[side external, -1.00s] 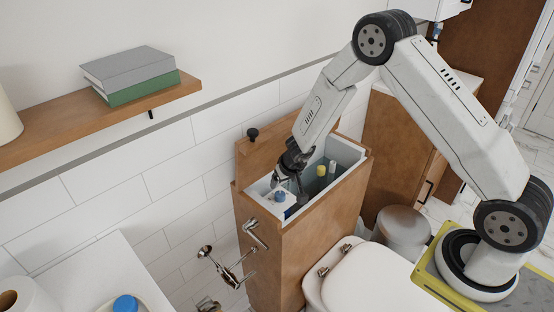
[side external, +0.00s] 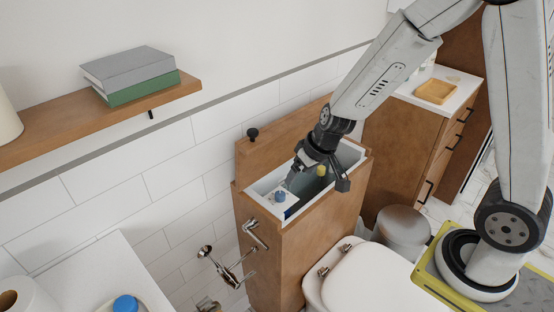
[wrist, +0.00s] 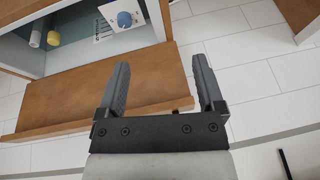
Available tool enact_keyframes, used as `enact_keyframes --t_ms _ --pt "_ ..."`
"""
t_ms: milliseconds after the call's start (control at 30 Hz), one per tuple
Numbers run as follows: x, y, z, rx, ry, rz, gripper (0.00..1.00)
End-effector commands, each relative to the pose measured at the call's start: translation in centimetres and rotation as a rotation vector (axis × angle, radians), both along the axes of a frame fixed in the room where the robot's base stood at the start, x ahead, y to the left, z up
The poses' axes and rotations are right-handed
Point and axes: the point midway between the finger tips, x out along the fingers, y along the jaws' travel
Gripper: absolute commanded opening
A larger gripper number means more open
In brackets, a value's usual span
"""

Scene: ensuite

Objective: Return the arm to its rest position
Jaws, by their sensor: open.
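My gripper (side external: 318,180) is open and empty in the side external view, just above the open top of a tall wooden cabinet (side external: 330,235). In the wrist view my gripper (wrist: 160,85) has its two dark fingers spread wide, with only the wooden panel and tiles between and behind them. Inside the cabinet's white-rimmed box are a white item with a blue knob (side external: 280,196) and a yellow-capped item (side external: 321,170). The blue knob (wrist: 124,19) and yellow cap (wrist: 53,38) also show in the wrist view.
A raised wooden panel (side external: 262,155) stands behind the box. A toilet (side external: 370,280) is in front, a bin (side external: 402,228) to its right. A shelf with books (side external: 130,75) is at upper left. A drawer cabinet with a wooden tray (side external: 435,91) stands behind my arm.

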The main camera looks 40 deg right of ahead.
Motion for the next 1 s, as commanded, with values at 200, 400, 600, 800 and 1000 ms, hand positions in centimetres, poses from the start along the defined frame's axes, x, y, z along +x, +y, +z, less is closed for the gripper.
enact_keyframes --t_ms 200,400,600,800,1000 --pt "-4.5 0.0 1.7 -0.033 0.057 0.041 0.87" --pt "-8.2 -0.5 2.5 -0.085 0.106 0.057 0.87" --pt "-10.2 -1.1 2.8 -0.125 0.13 0.062 0.87" --pt "-10.6 -1.2 2.8 -0.133 0.138 0.061 0.87" --pt "-10.6 -1.2 2.8 -0.133 0.137 0.061 0.87"
